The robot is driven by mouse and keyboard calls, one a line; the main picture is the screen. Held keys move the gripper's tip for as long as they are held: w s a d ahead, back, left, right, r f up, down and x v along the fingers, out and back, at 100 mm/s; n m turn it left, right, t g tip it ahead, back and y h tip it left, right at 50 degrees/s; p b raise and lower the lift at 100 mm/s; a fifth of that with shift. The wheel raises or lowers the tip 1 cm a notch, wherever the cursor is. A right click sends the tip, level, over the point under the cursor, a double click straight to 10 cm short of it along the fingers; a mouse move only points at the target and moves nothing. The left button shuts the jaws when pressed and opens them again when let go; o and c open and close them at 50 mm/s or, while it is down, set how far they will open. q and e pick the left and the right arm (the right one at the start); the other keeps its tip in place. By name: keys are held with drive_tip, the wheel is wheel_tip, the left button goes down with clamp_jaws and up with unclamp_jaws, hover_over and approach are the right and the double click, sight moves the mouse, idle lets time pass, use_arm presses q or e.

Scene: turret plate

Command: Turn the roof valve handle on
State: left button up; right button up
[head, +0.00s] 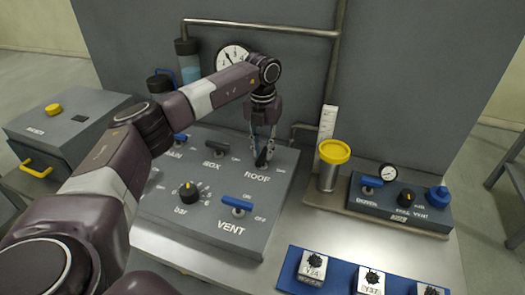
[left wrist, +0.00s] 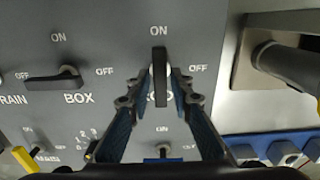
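The roof valve handle (left wrist: 159,78) is a dark lever on the grey panel (head: 285,185). In the left wrist view it stands upright in the picture, its upper end toward the ON mark, with OFF to its right. In the head view only a small dark part of the handle (head: 262,158) shows above the ROOF label. My left gripper (head: 262,153) reaches down over it. My right gripper is not in view.
The box handle (left wrist: 55,78) lies sideways to the left. A vent handle (head: 237,204) and a bar knob (head: 188,191) sit nearer on the panel. A yellow-lidded cylinder (head: 329,170) stands to the right, beside a small gauge box (head: 400,205). A blue tray (head: 335,278) is in front.

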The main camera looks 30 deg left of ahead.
sight(263, 154)
use_arm(q)
drive_tip(key=shift+o, duration=0.7)
drive_tip(key=shift+s+f, duration=0.1)
wheel_tip(263, 154, up, 12)
idle(0.3)
